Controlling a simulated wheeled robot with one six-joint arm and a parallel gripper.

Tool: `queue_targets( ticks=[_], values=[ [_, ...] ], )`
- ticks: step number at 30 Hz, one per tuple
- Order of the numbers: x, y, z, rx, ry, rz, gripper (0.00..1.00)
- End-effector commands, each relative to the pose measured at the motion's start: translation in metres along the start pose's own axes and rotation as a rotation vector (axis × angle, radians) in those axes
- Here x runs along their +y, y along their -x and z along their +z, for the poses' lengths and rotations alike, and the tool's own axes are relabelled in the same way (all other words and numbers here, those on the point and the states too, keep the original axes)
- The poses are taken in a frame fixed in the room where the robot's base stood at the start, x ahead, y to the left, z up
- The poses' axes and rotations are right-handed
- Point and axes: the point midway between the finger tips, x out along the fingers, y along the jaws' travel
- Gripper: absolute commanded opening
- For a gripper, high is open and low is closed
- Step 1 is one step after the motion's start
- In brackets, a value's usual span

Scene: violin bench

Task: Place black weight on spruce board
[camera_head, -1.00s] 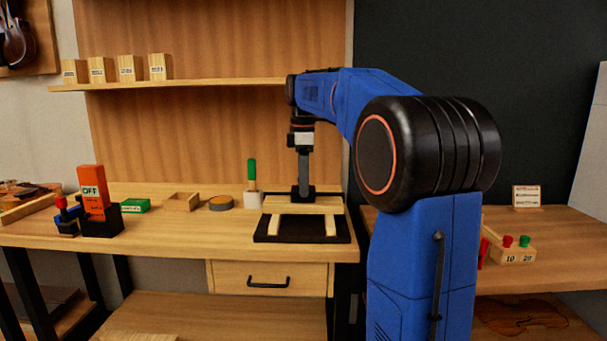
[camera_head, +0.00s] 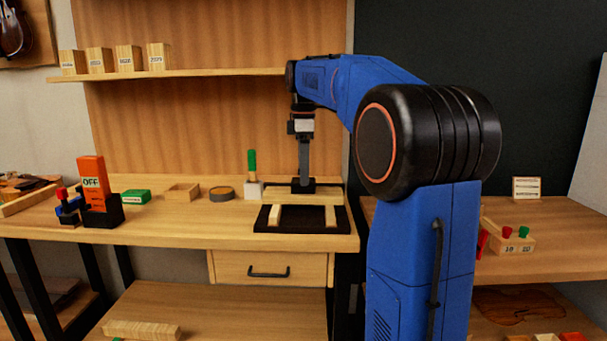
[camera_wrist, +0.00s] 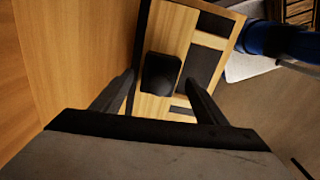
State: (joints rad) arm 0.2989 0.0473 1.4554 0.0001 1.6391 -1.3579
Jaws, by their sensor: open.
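The black weight (camera_head: 308,187) is a small dark block sitting on the pale spruce board (camera_head: 331,198). The board lies across two wooden strips on a black mat (camera_head: 345,222) on the bench. In the wrist view the weight (camera_wrist: 160,72) rests on the pale board (camera_wrist: 174,32), away from its far end. My gripper (camera_head: 304,179) points down directly above the weight. In the wrist view my gripper (camera_wrist: 160,78) is open, with one finger on each side of the weight and gaps visible between. The fingertips are partly hidden in the head view.
A white block with a green handle (camera_head: 252,162) stands close left of the board. A round tin (camera_head: 221,194), a small wooden tray (camera_head: 183,191) and a green box (camera_head: 136,196) are farther left. An orange "OFF" block (camera_head: 92,181) stands near the left end. A shelf (camera_head: 200,73) is above.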

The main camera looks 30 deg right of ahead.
Motion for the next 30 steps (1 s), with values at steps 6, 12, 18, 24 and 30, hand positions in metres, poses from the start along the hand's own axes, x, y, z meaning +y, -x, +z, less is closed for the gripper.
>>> queue_targets(
  ticks=[6, 12, 18, 24, 30],
  values=[
    [0.001, 0.040, 0.000, 0.001, 0.000, 0.003, 0.67],
    [0.001, 0.078, 0.000, 0.001, 0.000, 0.003, 0.67],
    [0.001, 0.101, 0.000, 0.000, 0.000, 0.000, 0.67],
    [0.000, 0.110, 0.000, 0.000, 0.000, 0.000, 0.67],
    [-0.001, 0.110, 0.000, 0.000, -0.002, 0.001, 0.67]
  ],
)
